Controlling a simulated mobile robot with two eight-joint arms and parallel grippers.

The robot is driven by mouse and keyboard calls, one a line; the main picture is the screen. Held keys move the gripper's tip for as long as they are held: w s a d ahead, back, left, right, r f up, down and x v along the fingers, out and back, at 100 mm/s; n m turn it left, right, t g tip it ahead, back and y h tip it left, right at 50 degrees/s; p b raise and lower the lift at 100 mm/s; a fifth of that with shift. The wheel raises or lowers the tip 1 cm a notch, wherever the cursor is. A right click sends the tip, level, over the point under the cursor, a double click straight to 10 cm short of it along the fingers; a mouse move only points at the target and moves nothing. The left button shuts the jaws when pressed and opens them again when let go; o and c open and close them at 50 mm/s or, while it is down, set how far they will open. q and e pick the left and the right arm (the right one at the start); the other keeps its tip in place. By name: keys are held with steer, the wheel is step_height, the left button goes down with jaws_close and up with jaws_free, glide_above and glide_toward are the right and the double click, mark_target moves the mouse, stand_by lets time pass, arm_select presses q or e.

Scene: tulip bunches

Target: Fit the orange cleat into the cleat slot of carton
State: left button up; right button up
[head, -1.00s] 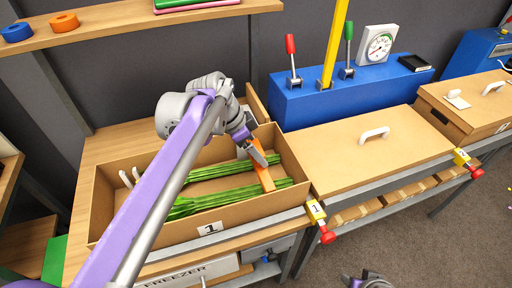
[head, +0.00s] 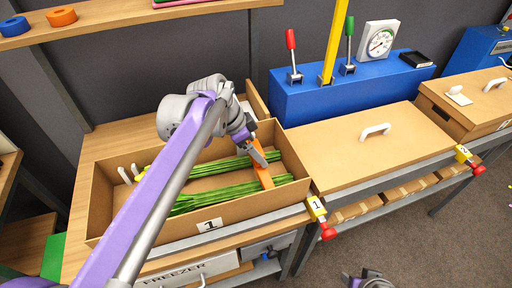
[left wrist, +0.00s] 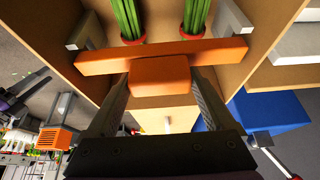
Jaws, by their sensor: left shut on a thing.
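The orange cleat (head: 264,177) is a bar with a raised block in its middle. It lies across the green stem bundles (head: 222,195) at the right part of the open carton (head: 150,229), which is labelled 1. My left gripper (head: 260,157) is shut on the cleat's block. In the left wrist view the cleat (left wrist: 98,61) spans between the carton's side walls, with grey brackets (left wrist: 86,31) by its ends. I cannot tell whether it is seated in them. My right gripper (head: 368,281) shows only partly at the bottom edge, away from the carton.
A closed carton (head: 365,150) with a white handle stands to the right. Behind it is a blue box (head: 300,107) with levers, a yellow post and a gauge (head: 379,41). A shelf (head: 120,19) with tape rolls is above left. Yellow-red clamps (head: 318,210) sit on the front rail.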

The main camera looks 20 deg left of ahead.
arm_select(q)
steer(key=shift+f+b, duration=0.7)
steer(key=shift+f, duration=0.7)
steer(key=o, duration=1.3)
steer(key=p+v, duration=0.1)
steer(key=v, duration=1)
steer(key=shift+w+d, duration=0.1)
